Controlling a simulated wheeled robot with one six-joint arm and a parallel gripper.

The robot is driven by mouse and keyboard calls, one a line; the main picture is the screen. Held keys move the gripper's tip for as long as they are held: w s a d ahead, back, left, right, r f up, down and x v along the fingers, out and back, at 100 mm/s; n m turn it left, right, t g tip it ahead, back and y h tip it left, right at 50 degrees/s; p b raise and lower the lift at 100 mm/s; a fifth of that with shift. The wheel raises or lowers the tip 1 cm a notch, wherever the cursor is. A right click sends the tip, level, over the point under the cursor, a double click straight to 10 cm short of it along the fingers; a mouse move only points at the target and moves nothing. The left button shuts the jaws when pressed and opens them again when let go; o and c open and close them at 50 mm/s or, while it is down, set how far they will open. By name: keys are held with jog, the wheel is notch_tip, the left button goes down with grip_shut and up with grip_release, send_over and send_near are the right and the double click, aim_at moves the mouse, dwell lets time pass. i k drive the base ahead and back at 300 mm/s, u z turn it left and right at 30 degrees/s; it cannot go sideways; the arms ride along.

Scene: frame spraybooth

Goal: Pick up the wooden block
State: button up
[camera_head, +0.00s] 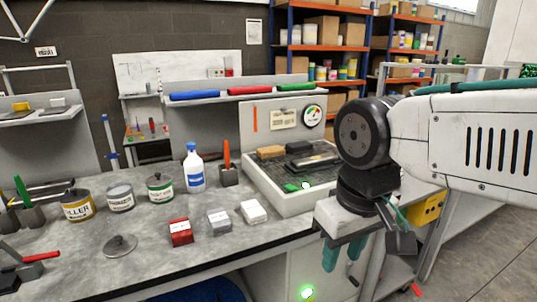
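A tan, wood-coloured block (269,152) lies at the back left of a raised light-grey tray (284,204) with a dark grid top. It is the only thing in view that looks like a wooden block. My gripper (343,255) hangs at the right, in front of the bench edge and below the tray's top. Its teal fingertips point down with a gap between them. It is open and looks empty. The block is up and to the left of it, well apart from it.
On the tray near the block lie a black block (299,147) and a dark flat tool (313,162). Red (181,232), grey (219,220) and white (254,211) boxes stand left of the tray. A white bottle (194,169) and several tins stand farther left.

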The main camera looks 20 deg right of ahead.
aim_at(265, 153)
jog(key=k, duration=0.4)
jog(key=z, duration=1.05)
jog(key=i, duration=0.9)
jog(key=u, duration=0.4)
jog(key=i, duration=0.85)
jog(key=u, duration=0.65)
